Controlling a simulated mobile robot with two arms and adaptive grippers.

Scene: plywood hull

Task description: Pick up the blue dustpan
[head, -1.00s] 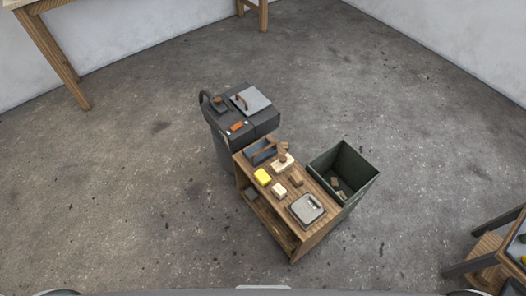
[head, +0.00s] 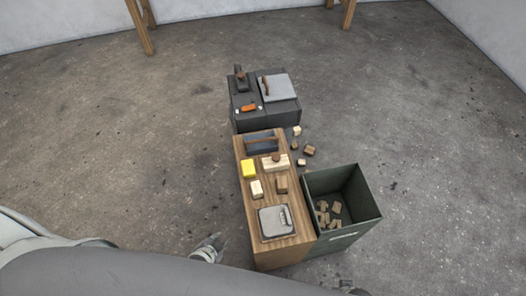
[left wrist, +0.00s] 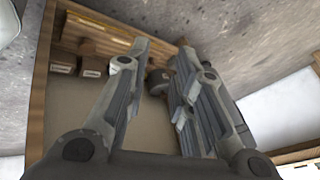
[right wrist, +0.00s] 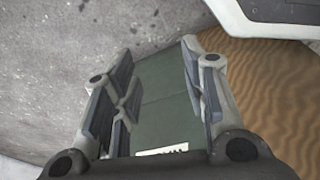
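A blue-grey open pan-like thing with a brown handle (head: 261,143) lies at the far end of the wooden cart's top. It looks most like the blue dustpan, but it is too small to be sure. My left gripper (head: 208,248) is left of the cart's near end, well short of it. In the left wrist view my left gripper's fingers (left wrist: 155,85) are apart with nothing held between them. My right gripper (right wrist: 155,95) is also open and empty in the right wrist view, with the green bin's wall beyond it. The dustpan shows in neither wrist view.
The wooden cart (head: 247,212) carries a yellow block (head: 248,169), wooden blocks and a grey scale-like thing (head: 277,222). The green bin (head: 359,218) stands against its right side. A dark cabinet (head: 267,117) stands behind. Loose blocks lie on the floor; the left floor is clear.

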